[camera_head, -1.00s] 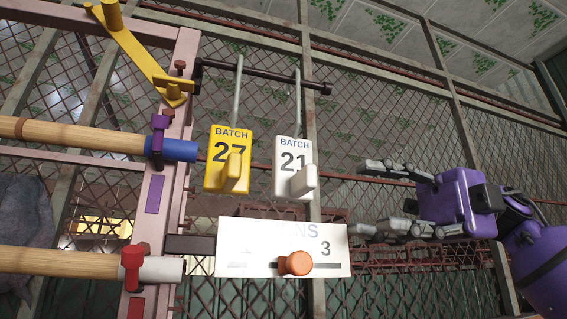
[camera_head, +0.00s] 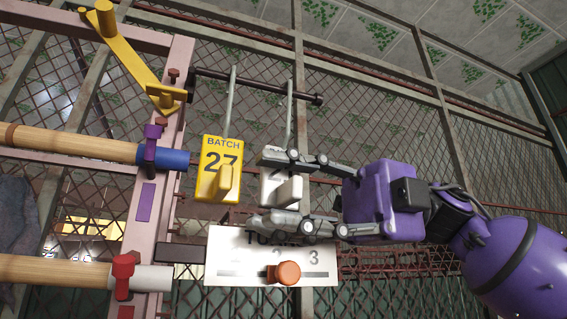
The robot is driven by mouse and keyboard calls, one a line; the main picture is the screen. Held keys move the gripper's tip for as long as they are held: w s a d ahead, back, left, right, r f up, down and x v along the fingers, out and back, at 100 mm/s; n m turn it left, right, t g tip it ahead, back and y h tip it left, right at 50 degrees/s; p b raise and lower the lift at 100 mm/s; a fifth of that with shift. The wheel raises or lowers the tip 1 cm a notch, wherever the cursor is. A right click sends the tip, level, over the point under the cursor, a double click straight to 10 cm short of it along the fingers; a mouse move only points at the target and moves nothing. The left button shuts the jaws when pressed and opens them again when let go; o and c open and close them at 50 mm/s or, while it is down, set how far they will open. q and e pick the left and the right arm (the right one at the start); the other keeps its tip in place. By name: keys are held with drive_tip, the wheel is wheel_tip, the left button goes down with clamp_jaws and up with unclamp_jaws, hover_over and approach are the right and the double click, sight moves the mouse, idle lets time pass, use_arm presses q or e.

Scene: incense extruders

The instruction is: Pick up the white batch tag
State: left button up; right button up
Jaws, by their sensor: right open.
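The white batch tag (camera_head: 270,192) hangs by a thin rod from a dark horizontal bar (camera_head: 255,87). It has a white block-shaped grip on its front, and its number is mostly hidden by my gripper. My right gripper (camera_head: 268,190) comes in from the right with its fingers open, one above and one below the tag's grip. The fingers overlap the tag in the view; I cannot tell whether they touch it. The yellow batch tag (camera_head: 208,185), marked 27, hangs just to the left. My left gripper is not in view.
A white panel (camera_head: 220,270) with an orange knob (camera_head: 283,273) sits just below the tags. On the left, a pink frame (camera_head: 150,215) carries wooden rollers (camera_head: 70,143) and a yellow lever (camera_head: 130,50). Mesh fencing stands behind.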

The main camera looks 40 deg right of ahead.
drive_tip(key=shift+d, duration=0.25)
drive_tip(key=c, duration=0.4)
drive_tip(key=shift+a, duration=0.1)
drive_tip(key=c, duration=0.5)
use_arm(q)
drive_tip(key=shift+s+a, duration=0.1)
use_arm(e)
clamp_jaws()
drive_tip(key=shift+r, duration=0.65)
wheel_tip(320, 180, up, 2)
drive_tip(key=shift+r, duration=0.2)
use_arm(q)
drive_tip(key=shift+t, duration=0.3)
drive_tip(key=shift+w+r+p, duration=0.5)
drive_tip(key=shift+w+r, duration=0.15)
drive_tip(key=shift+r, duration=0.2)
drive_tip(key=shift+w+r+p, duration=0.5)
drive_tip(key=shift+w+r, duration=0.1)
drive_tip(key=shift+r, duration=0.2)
use_arm(e)
drive_tip(key=s+a+r, duration=0.1)
drive_tip(key=s+a, duration=0.1)
drive_tip(key=s, duration=0.6)
drive_tip(key=s+a+r, duration=0.1)
drive_tip(key=s+a, duration=0.1)
drive_tip(key=s, duration=0.7)
drive_tip(key=shift+s+r, duration=0.2)
drive_tip(key=shift+s, duration=0.1)
